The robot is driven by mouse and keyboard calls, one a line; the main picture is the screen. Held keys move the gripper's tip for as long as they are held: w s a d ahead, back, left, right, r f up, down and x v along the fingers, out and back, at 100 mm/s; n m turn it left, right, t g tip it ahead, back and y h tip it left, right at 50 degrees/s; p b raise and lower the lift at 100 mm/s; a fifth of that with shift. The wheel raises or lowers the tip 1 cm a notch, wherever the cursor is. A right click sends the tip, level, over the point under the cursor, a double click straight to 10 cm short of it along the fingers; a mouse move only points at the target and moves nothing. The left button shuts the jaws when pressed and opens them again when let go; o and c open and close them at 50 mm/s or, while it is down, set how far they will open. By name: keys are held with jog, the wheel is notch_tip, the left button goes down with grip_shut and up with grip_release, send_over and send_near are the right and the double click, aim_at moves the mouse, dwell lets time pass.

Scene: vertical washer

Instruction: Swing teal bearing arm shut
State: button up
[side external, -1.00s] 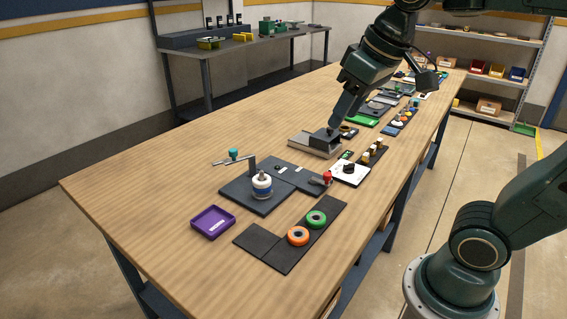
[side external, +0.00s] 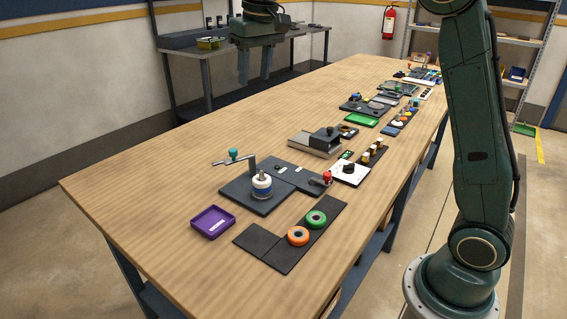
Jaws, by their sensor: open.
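The bearing arm (side external: 241,158) is a grey bar with a teal knob (side external: 233,153) on top. It runs leftward from a dark upright post (side external: 252,167) on a dark base plate (side external: 238,196). The arm points away from the white and blue spool-like piece (side external: 262,186), which stands on the plate with a pin rising from its top, uncovered. My gripper (side external: 255,78) is open and empty, fingers pointing down. It appears high in the picture, well apart from the bearing arm.
A purple tray (side external: 203,231) lies left of the plate. A dark mat with an orange ring (side external: 298,236) and a green ring (side external: 316,218) lies in front. A red-knobbed part (side external: 327,177) and a grey block (side external: 318,142) stand to the right. The table's left side is clear.

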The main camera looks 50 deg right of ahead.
jog(key=w+d+f+g, duration=0.1)
jog(key=w+f, duration=0.3)
jog(key=w, duration=0.3)
jog(key=g, duration=0.1)
send_over(233, 150)
jog(key=shift+m, duration=0.4)
notch_tip(233, 150, down, 6)
jog(key=shift+d+r, duration=0.1)
jog(key=shift+f, duration=6.95)
jog(key=shift+c, duration=0.5)
grip_shut()
